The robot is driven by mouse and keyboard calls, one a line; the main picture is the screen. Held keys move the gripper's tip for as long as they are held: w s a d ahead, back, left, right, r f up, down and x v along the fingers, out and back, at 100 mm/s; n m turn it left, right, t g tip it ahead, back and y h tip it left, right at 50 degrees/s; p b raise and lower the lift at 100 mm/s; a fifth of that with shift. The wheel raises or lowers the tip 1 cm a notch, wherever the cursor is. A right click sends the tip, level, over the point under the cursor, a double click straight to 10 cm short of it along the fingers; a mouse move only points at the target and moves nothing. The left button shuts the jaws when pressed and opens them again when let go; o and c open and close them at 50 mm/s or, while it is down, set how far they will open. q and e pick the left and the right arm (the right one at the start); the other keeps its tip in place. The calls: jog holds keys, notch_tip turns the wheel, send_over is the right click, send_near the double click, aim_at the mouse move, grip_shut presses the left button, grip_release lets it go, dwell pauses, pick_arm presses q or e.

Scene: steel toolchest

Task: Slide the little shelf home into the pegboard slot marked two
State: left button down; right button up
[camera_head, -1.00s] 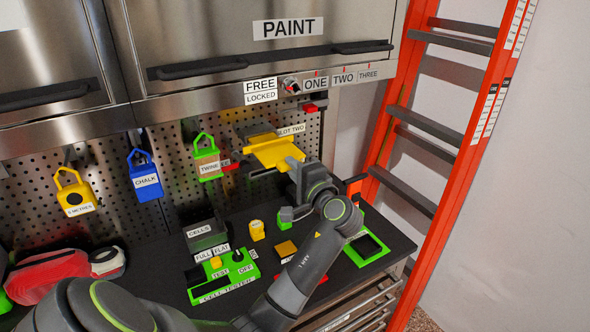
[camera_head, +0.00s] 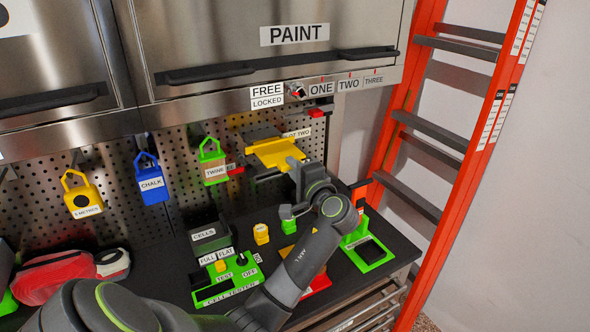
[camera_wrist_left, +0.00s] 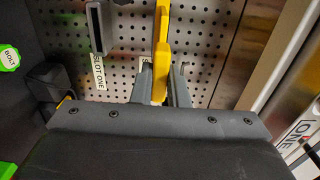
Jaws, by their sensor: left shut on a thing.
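The little yellow shelf (camera_head: 272,150) is held up in front of the pegboard (camera_head: 105,205), just below and left of the SLOT TWO label (camera_head: 297,133). My left gripper (camera_head: 293,166) is shut on the shelf's near end. In the left wrist view the yellow shelf (camera_wrist_left: 161,45) stands between the two fingers (camera_wrist_left: 161,88) and points at the pegboard. Its far end is out of that picture, so I cannot tell whether it is in the slot. The SLOT ONE label (camera_wrist_left: 99,72) is left of it, beside a grey bracket (camera_wrist_left: 97,28). My right gripper is not in view.
A green TWINE tag (camera_head: 213,165) and a red piece (camera_head: 235,170) hang left of the shelf. The steel cabinet (camera_head: 210,45) is above. A green cell tester (camera_head: 225,280) and a green tray (camera_head: 370,252) are on the bench below. An orange ladder (camera_head: 480,120) stands right.

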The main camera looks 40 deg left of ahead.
pick_arm(q)
jog(key=shift+x, duration=0.85)
jog(key=c, duration=1.3)
grip_release()
jog(key=shift+c, duration=0.2)
jog(key=shift+f, duration=0.1)
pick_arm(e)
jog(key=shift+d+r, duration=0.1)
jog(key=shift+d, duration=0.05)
